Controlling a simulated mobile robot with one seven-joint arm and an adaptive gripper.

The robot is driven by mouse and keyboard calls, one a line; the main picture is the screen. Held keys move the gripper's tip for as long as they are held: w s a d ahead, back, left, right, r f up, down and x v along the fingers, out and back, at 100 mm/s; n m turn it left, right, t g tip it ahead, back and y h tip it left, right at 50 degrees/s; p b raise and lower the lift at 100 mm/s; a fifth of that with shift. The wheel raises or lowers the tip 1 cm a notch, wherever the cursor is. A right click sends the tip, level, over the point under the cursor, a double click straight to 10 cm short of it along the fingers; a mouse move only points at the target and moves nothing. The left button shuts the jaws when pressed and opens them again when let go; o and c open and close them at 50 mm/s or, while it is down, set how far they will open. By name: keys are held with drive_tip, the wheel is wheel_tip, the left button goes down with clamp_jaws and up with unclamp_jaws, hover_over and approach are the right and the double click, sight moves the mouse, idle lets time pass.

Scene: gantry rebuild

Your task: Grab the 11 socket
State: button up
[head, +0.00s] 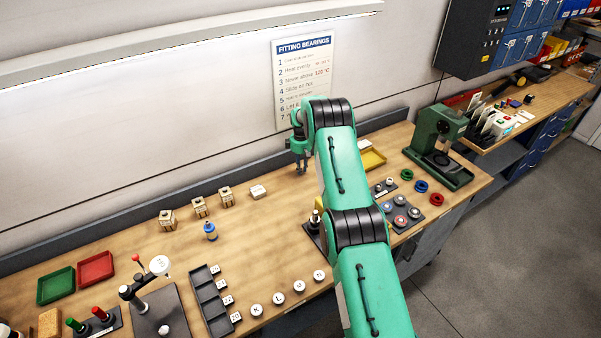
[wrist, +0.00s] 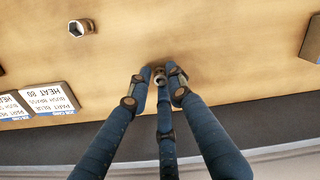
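My gripper (head: 301,168) hangs over the back of the bench, near the wall poster. In the wrist view its three dark blue fingers (wrist: 160,72) point down, with their tips close together. A small round grey-brown piece shows between the tips; I cannot tell whether it is a socket or a finger part. A short metal socket with a six-sided opening (wrist: 80,27) stands on the wood at the upper left of the wrist view, apart from the fingers. No size mark is readable on it. My arm hides that part of the bench in the head view.
Printed cards (wrist: 50,100) lie left of the fingers in the wrist view. A pale block (head: 258,191) stands left of my gripper in the head view. A yellow tray (head: 373,159) and a green press (head: 440,145) are to the right. Bare wood surrounds my gripper.

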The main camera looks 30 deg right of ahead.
clamp_jaws()
drive_tip(key=shift+r, duration=0.15)
drive_tip(key=shift+r+b, duration=0.3)
drive_tip(key=shift+r, duration=1.35)
drive_tip(key=s+a, duration=0.2)
drive_tip(key=s, duration=0.3)
drive_tip(key=s+a+r+b, duration=0.1)
drive_tip(key=s+a, duration=0.1)
drive_tip(key=s, duration=0.3)
drive_tip(key=s+a, duration=0.2)
drive_tip(key=s, duration=0.3)
drive_tip(key=shift+r, duration=0.15)
drive_tip(key=shift+d, duration=0.1)
